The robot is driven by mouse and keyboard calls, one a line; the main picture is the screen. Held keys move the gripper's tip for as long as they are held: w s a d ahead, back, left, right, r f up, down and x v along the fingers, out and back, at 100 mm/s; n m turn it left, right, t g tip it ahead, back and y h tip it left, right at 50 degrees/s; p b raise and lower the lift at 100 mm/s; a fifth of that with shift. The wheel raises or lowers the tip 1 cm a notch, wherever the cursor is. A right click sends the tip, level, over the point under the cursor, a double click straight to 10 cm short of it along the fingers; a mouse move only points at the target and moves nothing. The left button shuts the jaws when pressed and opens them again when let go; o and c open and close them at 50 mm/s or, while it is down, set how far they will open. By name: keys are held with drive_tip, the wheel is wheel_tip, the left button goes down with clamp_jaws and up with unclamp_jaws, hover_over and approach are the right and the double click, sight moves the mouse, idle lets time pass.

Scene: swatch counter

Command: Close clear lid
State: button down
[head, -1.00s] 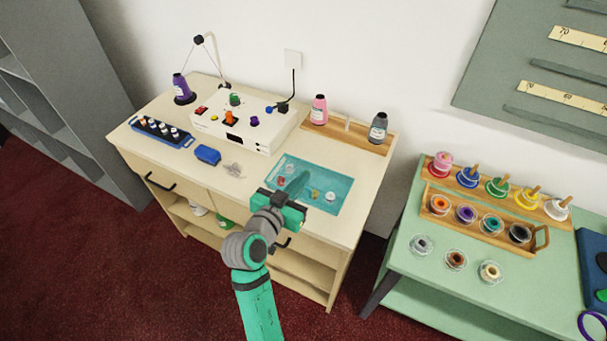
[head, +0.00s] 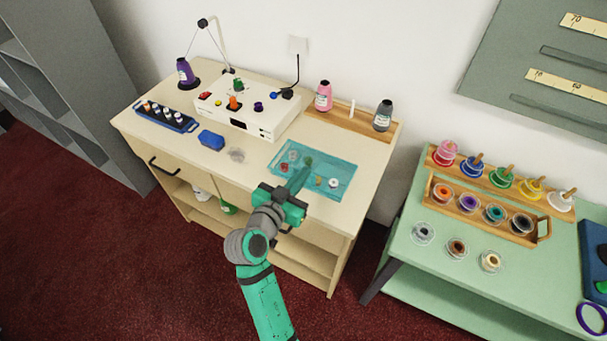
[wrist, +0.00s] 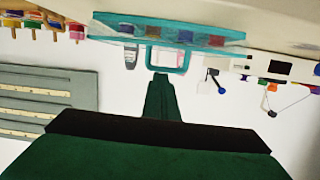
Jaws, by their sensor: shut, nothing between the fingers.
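A shallow clear teal box (head: 340,176) lies near the front right of the wooden counter, with several small spools inside. It also shows in the wrist view (wrist: 110,32), where the picture is upside down. A teal loop-shaped frame (wrist: 149,58) stands out from the box there; I cannot tell if it is the clear lid or a handle. My gripper (head: 299,178) is shut and empty at the box's front left. Its dark green fingers (wrist: 161,82) point at the loop; contact is unclear. The lid's angle is hard to make out.
A blue block (head: 210,140) and a small grey item (head: 237,155) lie left of the box. A white control box (head: 246,112) stands behind. Pink (head: 324,97) and grey (head: 383,116) bottles stand on a wooden strip (head: 352,120). A green table (head: 400,250) with spools is right.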

drive_tip(key=shift+a+f, duration=0.2)
drive_tip(key=shift+f, duration=0.5)
wheel_tip(320, 180, up, 5)
drive_tip(key=s+a+f, duration=0.1)
drive_tip(key=s+a, duration=0.3)
drive_tip(key=s, duration=0.4)
drive_tip(key=shift+f, duration=0.1)
drive_tip(key=s+d+f+n+y, duration=0.2)
drive_tip(key=s+f+n+y, duration=0.25)
drive_tip(key=s+f, duration=0.2)
drive_tip(key=s+d+f+n+y, duration=0.3)
drive_tip(key=s+f+n, duration=0.2)
drive_tip(key=f, duration=0.3)
drive_tip(key=s+a+r+m+t, duration=0.1)
drive_tip(key=s, duration=0.8)
drive_tip(key=s+a+r+m, duration=0.1)
drive_tip(key=s+r+m, duration=0.1)
drive_tip(key=s, duration=0.7)
drive_tip(key=shift+s+r+t, duration=0.25)
drive_tip(key=shift+s+t, duration=0.15)
